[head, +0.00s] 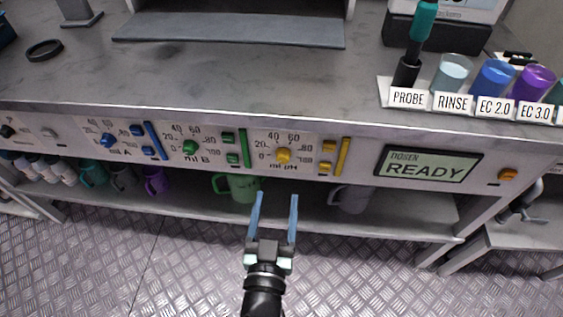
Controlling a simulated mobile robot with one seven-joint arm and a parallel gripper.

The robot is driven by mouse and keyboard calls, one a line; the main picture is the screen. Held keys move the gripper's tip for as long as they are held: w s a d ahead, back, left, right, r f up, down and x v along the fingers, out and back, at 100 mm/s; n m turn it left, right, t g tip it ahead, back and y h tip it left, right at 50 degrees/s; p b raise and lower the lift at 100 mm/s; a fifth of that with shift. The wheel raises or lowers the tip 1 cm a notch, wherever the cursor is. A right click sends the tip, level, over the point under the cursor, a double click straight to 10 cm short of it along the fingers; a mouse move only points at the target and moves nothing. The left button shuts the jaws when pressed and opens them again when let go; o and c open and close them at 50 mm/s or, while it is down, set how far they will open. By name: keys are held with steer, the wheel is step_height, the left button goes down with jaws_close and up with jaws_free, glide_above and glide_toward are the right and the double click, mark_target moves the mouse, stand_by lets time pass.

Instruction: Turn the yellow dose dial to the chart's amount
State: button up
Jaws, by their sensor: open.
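The yellow dose dial (283,155) sits on the front panel of the bench, with a printed scale showing 20, 40, 60, 80 and 100 around it and a pH label below. Its exact pointer setting is too small to read. My gripper (276,197) is open and empty, in front of and below the dial, with its two blue fingers pointing toward the panel. It is apart from the dial. The display (426,165) to the right reads "DOSER READY". I cannot make out a chart in this view.
A green dial (190,147) and a blue dial (108,140) are left of the yellow one. Yellow buttons (327,146) and a yellow bar (343,156) are right of it. Mugs, including a green mug (238,187), stand on the shelf below. Labelled cups stand on the bench top.

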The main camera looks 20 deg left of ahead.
mark_target(282, 161)
steer(key=p+x, duration=0.1)
steer(key=x, duration=0.8)
steer(key=shift+w, duration=0.2)
steer(key=shift+c, duration=0.2)
jaws_close()
